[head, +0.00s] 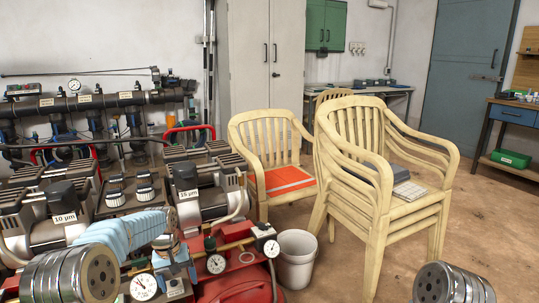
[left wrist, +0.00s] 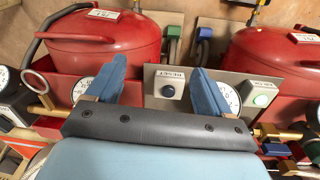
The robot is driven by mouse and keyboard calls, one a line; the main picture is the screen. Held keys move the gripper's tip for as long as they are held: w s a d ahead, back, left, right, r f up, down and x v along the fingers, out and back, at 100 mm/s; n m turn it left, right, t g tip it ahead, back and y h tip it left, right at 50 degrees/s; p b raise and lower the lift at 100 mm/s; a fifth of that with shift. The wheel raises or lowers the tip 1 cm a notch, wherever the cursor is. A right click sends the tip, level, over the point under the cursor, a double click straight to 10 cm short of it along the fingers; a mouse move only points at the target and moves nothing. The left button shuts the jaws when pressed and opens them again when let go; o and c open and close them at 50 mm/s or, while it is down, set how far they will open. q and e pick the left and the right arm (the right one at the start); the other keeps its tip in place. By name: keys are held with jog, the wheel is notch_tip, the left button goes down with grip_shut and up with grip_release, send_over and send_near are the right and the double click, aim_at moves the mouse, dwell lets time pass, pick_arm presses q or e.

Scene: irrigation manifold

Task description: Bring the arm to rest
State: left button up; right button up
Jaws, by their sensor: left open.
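My left arm comes in from the lower left in the head view, with its light blue ribbed sleeve. My left gripper (head: 177,262) is over the red compressor (head: 243,288), among its gauges. In the left wrist view its two blue fingers (left wrist: 158,70) stand apart, with nothing between them. I cannot tell how far the fingertips are from the panel. My right gripper is not in view.
Red tanks (left wrist: 105,45) and gauges (head: 216,264) crowd around the left gripper. Pumps (head: 203,192) and a pipe manifold (head: 85,103) stand to the left. A grey bucket (head: 296,262) and stacked cream chairs (head: 378,190) are to the right. Floor is clear at far right.

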pick_arm(q)
jog(key=s+d+f+m+h, duration=0.1)
jog(key=s+d+f, duration=0.35)
jog(key=f, duration=0.55)
jog(key=s+d+f+m+h, duration=0.1)
jog(key=s+d+f, duration=0.4)
jog(key=f, duration=0.4)
jog(key=s+d+f, duration=0.3)
jog(key=s, duration=0.7)
jog(key=s+d+f+h, duration=0.1)
jog(key=s+d+f, duration=0.2)
jog(key=s, duration=0.8)
jog(key=shift+s, duration=0.3)
